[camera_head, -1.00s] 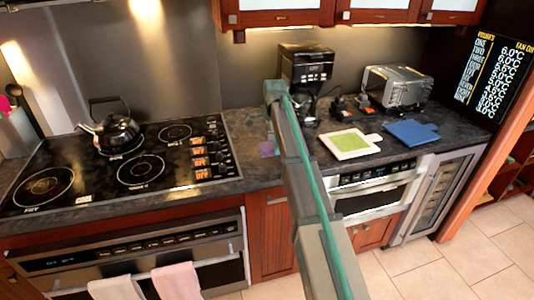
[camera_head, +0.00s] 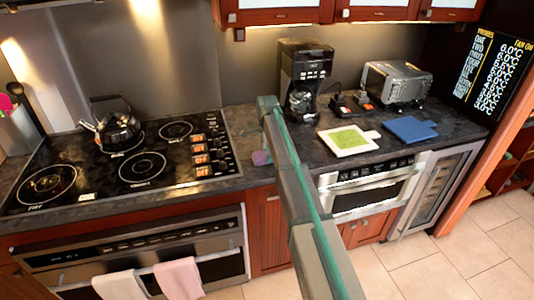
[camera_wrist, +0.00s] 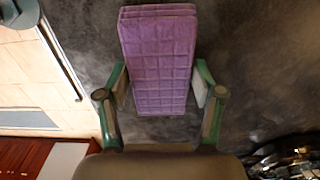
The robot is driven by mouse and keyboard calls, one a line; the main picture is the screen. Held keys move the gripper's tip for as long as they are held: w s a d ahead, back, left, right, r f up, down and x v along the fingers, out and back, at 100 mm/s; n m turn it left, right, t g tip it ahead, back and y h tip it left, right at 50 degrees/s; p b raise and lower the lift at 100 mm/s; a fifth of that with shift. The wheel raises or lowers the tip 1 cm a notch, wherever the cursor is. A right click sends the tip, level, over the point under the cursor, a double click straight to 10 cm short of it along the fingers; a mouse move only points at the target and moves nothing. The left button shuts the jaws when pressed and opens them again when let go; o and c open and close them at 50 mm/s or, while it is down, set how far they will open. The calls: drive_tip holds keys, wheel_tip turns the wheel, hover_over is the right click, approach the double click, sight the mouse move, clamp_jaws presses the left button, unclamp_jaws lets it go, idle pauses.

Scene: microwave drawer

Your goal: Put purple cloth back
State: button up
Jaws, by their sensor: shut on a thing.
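The purple cloth (camera_wrist: 158,62) is a folded, quilted rectangle in the wrist view, lying lengthwise between the fingers of my gripper (camera_wrist: 160,88). The gripper is shut on its near part, with one green-and-grey finger at each side. In the head view a small part of the purple cloth (camera_head: 261,158) shows just left of my arm, near the counter's front edge right of the stove. My arm hides the rest. I cannot tell whether the cloth still touches the counter.
The dark counter (camera_head: 245,118) has a stove (camera_head: 140,167) with a kettle (camera_head: 119,131) at left. A coffee maker (camera_head: 304,75), a white board with a green cloth (camera_head: 349,138), a blue board (camera_head: 410,129) and a toaster oven (camera_head: 397,82) stand at right. The microwave drawer (camera_head: 370,192) is below.

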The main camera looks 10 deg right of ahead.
drive_tip(key=shift+f, duration=0.1)
drive_tip(key=o, duration=1.3)
drive_tip(key=shift+o, duration=0.2)
wheel_tip(320, 180, up, 12)
drive_tip(key=b, duration=0.3)
